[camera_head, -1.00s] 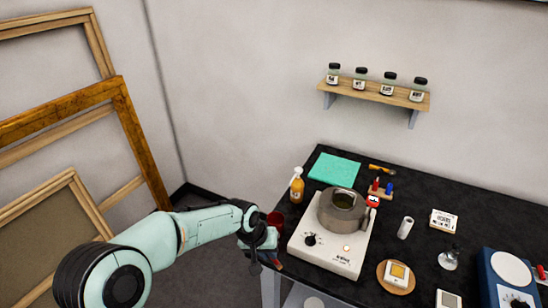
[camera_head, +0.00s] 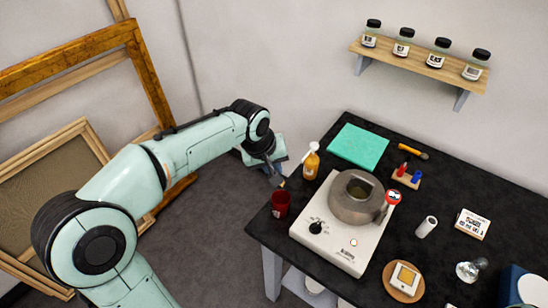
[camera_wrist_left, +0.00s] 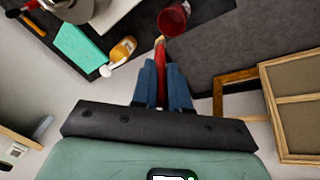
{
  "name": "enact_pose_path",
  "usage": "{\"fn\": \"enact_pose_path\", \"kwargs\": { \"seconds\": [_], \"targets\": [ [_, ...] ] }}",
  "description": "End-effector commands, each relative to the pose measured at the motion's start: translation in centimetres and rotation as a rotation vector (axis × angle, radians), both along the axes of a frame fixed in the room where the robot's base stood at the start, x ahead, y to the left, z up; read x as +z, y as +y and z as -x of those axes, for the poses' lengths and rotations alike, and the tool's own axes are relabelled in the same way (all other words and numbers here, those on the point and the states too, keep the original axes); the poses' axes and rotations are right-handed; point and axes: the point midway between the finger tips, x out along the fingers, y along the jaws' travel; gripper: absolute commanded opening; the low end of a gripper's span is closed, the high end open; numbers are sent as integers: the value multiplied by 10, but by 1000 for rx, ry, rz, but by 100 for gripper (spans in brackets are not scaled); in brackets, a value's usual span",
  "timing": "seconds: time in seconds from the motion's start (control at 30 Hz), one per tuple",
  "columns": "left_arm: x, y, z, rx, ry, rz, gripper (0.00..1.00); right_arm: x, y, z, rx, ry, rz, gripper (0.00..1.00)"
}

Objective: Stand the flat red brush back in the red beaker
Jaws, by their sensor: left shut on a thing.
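The red beaker (camera_head: 281,204) stands at the left corner of the black bench, and it also shows in the left wrist view (camera_wrist_left: 173,19). My left gripper (camera_head: 271,170) is up above and just behind the beaker in the head view. In the left wrist view its two blue fingers (camera_wrist_left: 161,72) are shut on the flat red brush (camera_wrist_left: 160,68). The brush points from the fingers toward the beaker, with a pale tip near its rim. In the head view only the brush's end (camera_head: 280,183) shows, apparently outside the beaker. My right gripper is not in view.
A teal pad (camera_head: 358,146) lies behind. Wooden frames (camera_head: 70,170) lean at the left. The floor left of the bench is clear.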

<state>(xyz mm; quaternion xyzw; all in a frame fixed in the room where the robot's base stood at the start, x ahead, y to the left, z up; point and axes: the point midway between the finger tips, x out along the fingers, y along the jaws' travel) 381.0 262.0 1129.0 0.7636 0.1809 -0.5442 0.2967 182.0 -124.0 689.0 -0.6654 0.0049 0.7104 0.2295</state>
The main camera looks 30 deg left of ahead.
Motion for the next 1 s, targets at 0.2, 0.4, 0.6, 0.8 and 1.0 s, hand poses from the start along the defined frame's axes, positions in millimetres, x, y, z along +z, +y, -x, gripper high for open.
{"fn": "enact_pose_path", "kwargs": {
  "seconds": [0.2, 0.4, 0.6, 0.8, 1.0],
  "targets": [
    [-33, 0, 3, 0, 8, 0, 0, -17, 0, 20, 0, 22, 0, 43],
    [-58, 0, 3, 0, 8, 0, 0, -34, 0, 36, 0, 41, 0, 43],
    [-81, 0, 2, 0, 6, 0, 0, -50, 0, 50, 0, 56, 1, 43],
    [-104, 0, 1, -1, 5, 0, 0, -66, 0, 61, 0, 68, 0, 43],
    [-119, 0, 1, -1, 2, 0, 0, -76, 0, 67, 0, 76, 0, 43]
  ]
}}
